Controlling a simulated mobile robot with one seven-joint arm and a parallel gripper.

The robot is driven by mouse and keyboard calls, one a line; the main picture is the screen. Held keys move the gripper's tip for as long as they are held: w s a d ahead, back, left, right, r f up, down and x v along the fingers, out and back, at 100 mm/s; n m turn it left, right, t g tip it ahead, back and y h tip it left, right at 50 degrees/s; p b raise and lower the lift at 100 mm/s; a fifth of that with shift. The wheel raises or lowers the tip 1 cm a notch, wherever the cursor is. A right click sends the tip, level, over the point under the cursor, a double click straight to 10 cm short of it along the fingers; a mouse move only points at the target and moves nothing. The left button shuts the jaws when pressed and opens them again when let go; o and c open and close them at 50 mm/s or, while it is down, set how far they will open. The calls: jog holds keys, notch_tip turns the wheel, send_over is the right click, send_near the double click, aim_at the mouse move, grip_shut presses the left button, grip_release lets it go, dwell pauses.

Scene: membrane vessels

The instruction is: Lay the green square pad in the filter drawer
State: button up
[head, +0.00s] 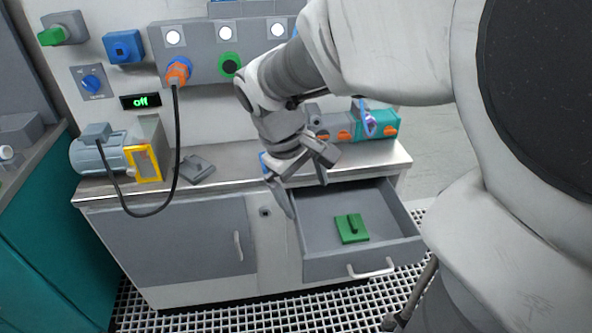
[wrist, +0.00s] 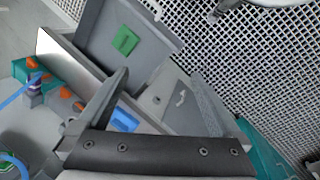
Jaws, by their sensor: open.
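The green square pad (head: 352,229), with a darker upright grip on top, lies flat on the floor of the open filter drawer (head: 340,268). In the wrist view the pad (wrist: 125,40) also shows inside the grey drawer (wrist: 98,32), apart from the drawer walls. My gripper (head: 307,192) is open and empty, above the left rear part of the drawer and to the left of the pad. In the wrist view its two fingers (wrist: 165,95) are spread with nothing between them. The pad is clear of the fingers.
On the counter stand a grey motor (head: 103,157) with a yellow frame, a dark flat block (head: 197,169) and a teal unit (head: 376,130). A black cable (head: 174,150) hangs from an orange plug. A closed cabinet door (head: 165,245) is left of the drawer.

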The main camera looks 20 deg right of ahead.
jog(key=s+a+r+m+t+y, duration=0.3)
jog(key=s+a+r+m+t, duration=0.1)
jog(key=s, duration=0.5)
jog(key=shift+a+r+t, duration=0.5)
jog(key=shift+a+r, duration=0.3)
jog(key=shift+a, duration=0.15)
jog(key=shift+w+r, duration=0.1)
notch_tip(320, 180, up, 13)
jog(key=p, duration=1.3)
